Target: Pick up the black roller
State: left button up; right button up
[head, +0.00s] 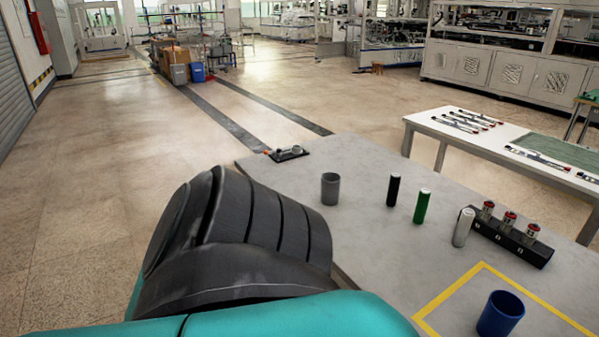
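The black roller (393,190) stands upright on the grey table (360,233), to the left of a green roller (421,206) and apart from it. A white roller (463,227) stands further right, close to a black rack. My own teal and black arm fills the lower left and middle of the head view and covers the table's near left part. Neither gripper shows in this view.
A grey cup (330,188) stands left of the black roller. A black rack (511,238) holds red-topped cylinders. A blue cup (500,314) stands inside a yellow taped outline (455,291). A small dark fixture (288,154) lies at the far corner. A white table (470,136) stands behind.

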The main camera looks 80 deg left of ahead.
aim_at(395, 178)
jog(key=u, duration=2.3)
